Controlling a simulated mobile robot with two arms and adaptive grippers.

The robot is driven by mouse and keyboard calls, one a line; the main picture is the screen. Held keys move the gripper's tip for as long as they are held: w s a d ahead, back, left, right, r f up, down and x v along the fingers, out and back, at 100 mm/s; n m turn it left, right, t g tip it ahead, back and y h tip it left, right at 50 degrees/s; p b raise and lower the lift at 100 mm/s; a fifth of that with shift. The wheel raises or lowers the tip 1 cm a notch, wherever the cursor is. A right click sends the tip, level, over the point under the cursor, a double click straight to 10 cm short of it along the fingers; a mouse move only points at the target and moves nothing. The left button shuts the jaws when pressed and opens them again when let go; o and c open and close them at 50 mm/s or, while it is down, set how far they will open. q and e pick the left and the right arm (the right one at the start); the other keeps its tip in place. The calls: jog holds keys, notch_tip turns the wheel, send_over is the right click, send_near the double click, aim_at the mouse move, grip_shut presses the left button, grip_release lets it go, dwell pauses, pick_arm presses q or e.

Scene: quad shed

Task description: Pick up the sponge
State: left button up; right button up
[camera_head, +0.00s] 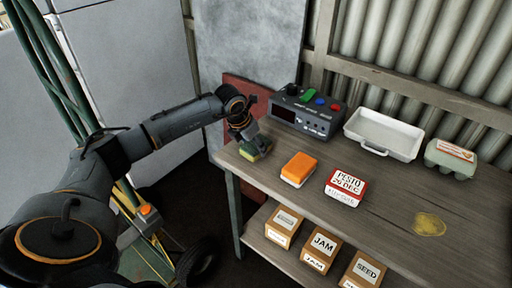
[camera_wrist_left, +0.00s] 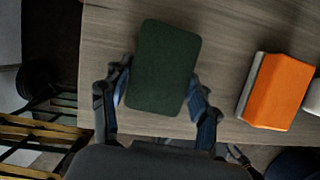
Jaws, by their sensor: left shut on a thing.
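The sponge (camera_head: 262,147) has a dark green face and a yellowish side, and sits at the left end of the table in the head view. My left gripper (camera_head: 247,143) is shut on it, with fingers on both its sides. In the left wrist view the sponge's green face (camera_wrist_left: 164,67) lies between the two fingers of the left gripper (camera_wrist_left: 158,98). I cannot tell whether the sponge touches the table top. My right gripper is in neither view.
On the wooden table (camera_head: 385,210) are an orange block (camera_head: 298,168), a red-and-white pesto box (camera_head: 345,187), a grey device with buttons (camera_head: 307,112), a white tray (camera_head: 352,132) and an egg carton (camera_head: 450,157). A yellow stain (camera_head: 429,224) marks the right side. Cardboard boxes (camera_head: 322,249) stand below.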

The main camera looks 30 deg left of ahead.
aim_at(252, 146)
pick_arm(q)
jog(key=shift+r, duration=0.3)
jog(key=r+p, duration=0.3)
jog(key=shift+s+r, duration=0.25)
jog(key=shift+r, duration=0.1)
jog(key=s+r+p, duration=0.2)
jog(key=s+r, duration=0.6)
jog(key=s, duration=0.5)
jog(key=shift+s+d+r+p, duration=0.25)
jog(key=shift+s+r+p, duration=0.05)
jog(key=shift+r, duration=0.05)
